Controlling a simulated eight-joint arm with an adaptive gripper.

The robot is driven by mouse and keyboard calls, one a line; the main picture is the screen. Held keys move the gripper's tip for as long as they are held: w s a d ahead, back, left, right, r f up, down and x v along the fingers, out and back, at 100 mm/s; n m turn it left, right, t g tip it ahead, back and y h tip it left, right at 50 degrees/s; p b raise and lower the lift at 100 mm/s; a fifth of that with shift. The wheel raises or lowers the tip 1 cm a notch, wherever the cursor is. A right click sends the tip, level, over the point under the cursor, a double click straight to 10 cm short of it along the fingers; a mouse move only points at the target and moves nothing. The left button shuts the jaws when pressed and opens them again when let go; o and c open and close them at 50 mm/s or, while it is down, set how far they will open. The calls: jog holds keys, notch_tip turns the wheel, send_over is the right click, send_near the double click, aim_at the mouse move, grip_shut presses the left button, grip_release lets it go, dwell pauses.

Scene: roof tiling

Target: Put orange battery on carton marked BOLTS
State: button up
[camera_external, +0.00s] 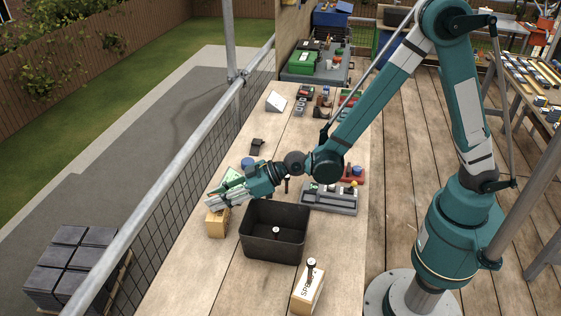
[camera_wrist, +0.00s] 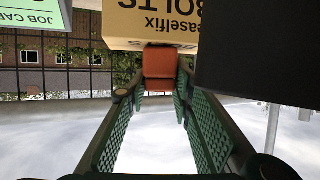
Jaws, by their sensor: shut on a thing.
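The orange battery (camera_wrist: 160,64) is held between the fingertips of my gripper (camera_wrist: 158,92) in the wrist view, which is upside down. The tan carton marked BOLTS (camera_wrist: 125,27) is right by the battery in that view, its lettering inverted. I cannot tell whether the battery touches it. In the external view my gripper (camera_external: 212,199) is just above the tan carton (camera_external: 217,226) at the left side of the bench. The battery is not clearly visible there, hidden by the fingers.
A black open bin (camera_external: 262,245) stands right of the carton, close to my gripper. Another carton (camera_external: 307,291) with a dark object on top is at the front. A grey tray (camera_external: 330,202) lies behind the bin. A green job card (camera_wrist: 30,38) shows beside the carton.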

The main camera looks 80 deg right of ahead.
jog(key=shift+f, duration=0.15)
jog(key=o, duration=1)
jog(key=shift+s+r, duration=0.1)
jog(key=shift+r, duration=0.1)
jog(key=shift+p+v, duration=0.85)
jog(key=shift+v, duration=5.05)
jog(key=shift+d, duration=0.1)
